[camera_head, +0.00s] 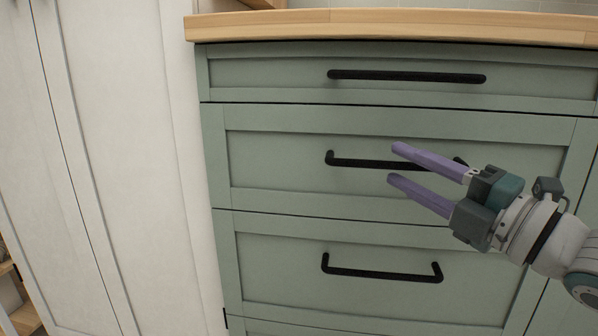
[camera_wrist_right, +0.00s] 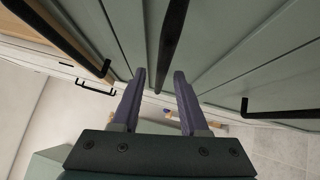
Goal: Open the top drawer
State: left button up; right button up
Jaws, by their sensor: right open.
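The top drawer (camera_head: 270,73) is a wide, shallow sage-green front just under the wooden worktop. It looks shut, flush with the fronts below. Its long black bar handle (camera_head: 405,76) runs across the middle; in the right wrist view the handle on the left, nearest the wood edge, appears to be the same one (camera_wrist_right: 62,42). My right gripper (camera_head: 392,164) has its two purple fingers apart with nothing between them. It is below the top handle, in front of the second drawer, and hides part of that drawer's handle. It also shows in the right wrist view (camera_wrist_right: 160,73). My left gripper is not in view.
The second drawer's black handle (camera_head: 360,161) is close behind my right fingers. The third drawer's handle (camera_head: 380,272) lies lower. The wooden worktop (camera_head: 400,25) overhangs the top drawer. A tall white cabinet (camera_head: 130,150) stands at the left.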

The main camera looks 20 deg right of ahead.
jog(key=shift+x, duration=0.95)
grip_shut()
dwell(0.8)
